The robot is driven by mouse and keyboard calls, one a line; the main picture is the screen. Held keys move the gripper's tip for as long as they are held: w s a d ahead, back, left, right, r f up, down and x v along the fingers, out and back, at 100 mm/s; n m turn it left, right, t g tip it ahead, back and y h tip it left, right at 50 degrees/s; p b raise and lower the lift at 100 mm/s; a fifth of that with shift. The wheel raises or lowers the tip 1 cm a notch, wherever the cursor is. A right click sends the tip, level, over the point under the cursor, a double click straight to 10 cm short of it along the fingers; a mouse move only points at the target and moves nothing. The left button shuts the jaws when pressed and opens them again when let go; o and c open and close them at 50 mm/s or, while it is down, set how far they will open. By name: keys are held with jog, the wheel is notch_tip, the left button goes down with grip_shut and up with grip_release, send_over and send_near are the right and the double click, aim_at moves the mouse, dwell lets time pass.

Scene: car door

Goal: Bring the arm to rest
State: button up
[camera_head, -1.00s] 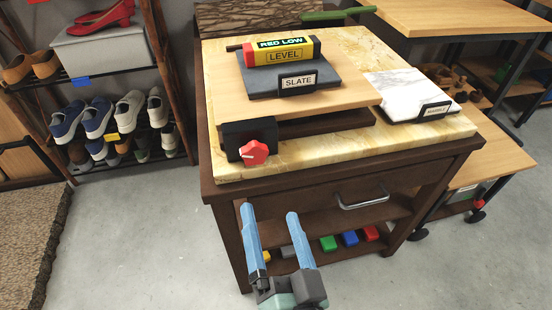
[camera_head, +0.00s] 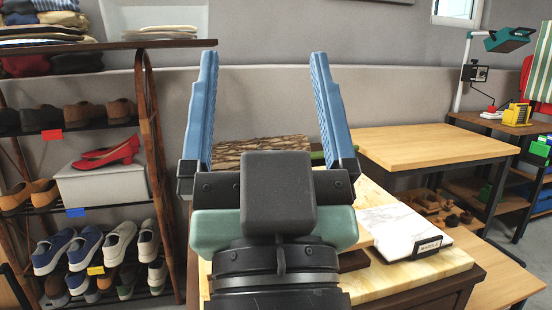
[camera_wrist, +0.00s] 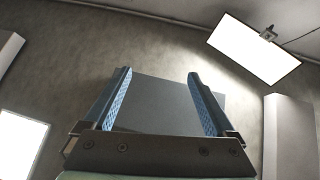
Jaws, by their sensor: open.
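My gripper (camera_head: 264,105) is raised in front of the head camera, its two blue fingers pointing up and spread wide apart. Nothing is between the fingers. In the wrist view the gripper (camera_wrist: 160,100) also shows open and empty, facing the upper wall and ceiling. My arm's wrist hides most of the workbench top, including the place where the level and slate stood in the earlier view.
A workbench (camera_head: 440,268) stands behind and below my gripper, with a white marble slab (camera_head: 402,230) at its right. A shoe rack (camera_head: 150,150) is close on the left. A wooden table (camera_head: 430,148) stands at the right. A ceiling lamp (camera_wrist: 254,49) shows in the wrist view.

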notch_tip(320, 180, up, 40)
jog(key=s+t+h+p, duration=0.1)
jog(key=s+p, duration=0.1)
jog(key=p, duration=3.3)
jog(key=shift+s+d+m+h, duration=0.3)
jog(key=shift+h, duration=0.1)
